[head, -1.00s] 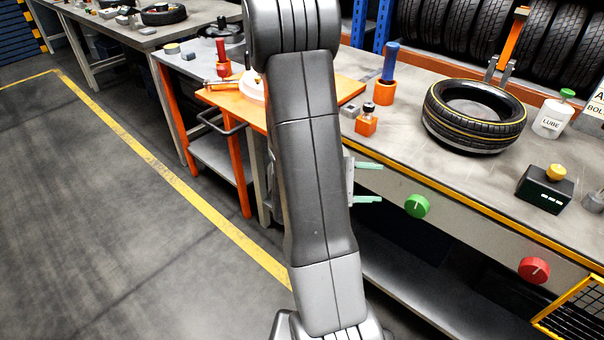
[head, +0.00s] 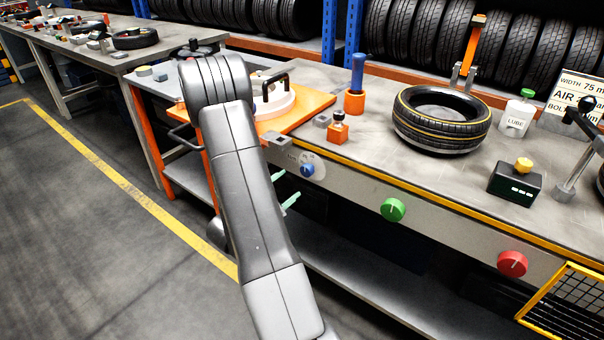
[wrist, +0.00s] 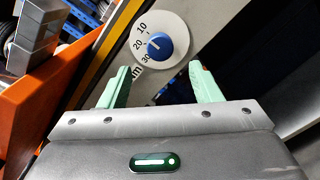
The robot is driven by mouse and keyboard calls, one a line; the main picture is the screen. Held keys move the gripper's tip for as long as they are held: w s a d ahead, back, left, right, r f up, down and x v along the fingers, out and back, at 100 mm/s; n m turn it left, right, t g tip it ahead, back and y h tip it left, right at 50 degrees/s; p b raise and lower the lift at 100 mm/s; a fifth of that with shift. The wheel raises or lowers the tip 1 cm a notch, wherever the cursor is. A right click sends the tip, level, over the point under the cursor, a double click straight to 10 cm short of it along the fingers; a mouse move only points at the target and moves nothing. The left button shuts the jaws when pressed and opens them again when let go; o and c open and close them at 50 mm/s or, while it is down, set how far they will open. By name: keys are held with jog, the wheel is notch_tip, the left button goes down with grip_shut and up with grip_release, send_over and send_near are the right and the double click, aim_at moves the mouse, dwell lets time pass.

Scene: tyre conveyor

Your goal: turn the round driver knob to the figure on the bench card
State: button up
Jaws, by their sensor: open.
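The round driver knob (head: 307,170) is blue and sits on the bench's front panel, right of my gripper (head: 284,189). In the wrist view the knob (wrist: 160,46) sits on a white dial marked 10, 20 and 30. Its small white mark faces the numerals, seemingly near 20. My gripper (wrist: 160,70) is open, its pale green fingers below the knob in that view, not around it. The bench card (head: 574,88) stands at the back right. It reads "WIDTH 75", "AIR" and "BOL"; its figures are partly hidden by a black-headed tool and cut by the frame edge.
A green knob (head: 393,209) and a red knob (head: 513,263) are on the same panel. A tyre (head: 441,118), an orange block (head: 338,132) and a black box (head: 514,184) stand on the bench. A yellow wire basket (head: 570,305) is at lower right. The floor at left is clear.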

aim_at(305, 172)
jog(key=x, duration=0.7)
jog(key=shift+w+d+p, duration=0.25)
jog(key=shift+w+p, duration=0.05)
jog(key=shift+c, duration=0.2)
jog(key=c, duration=1)
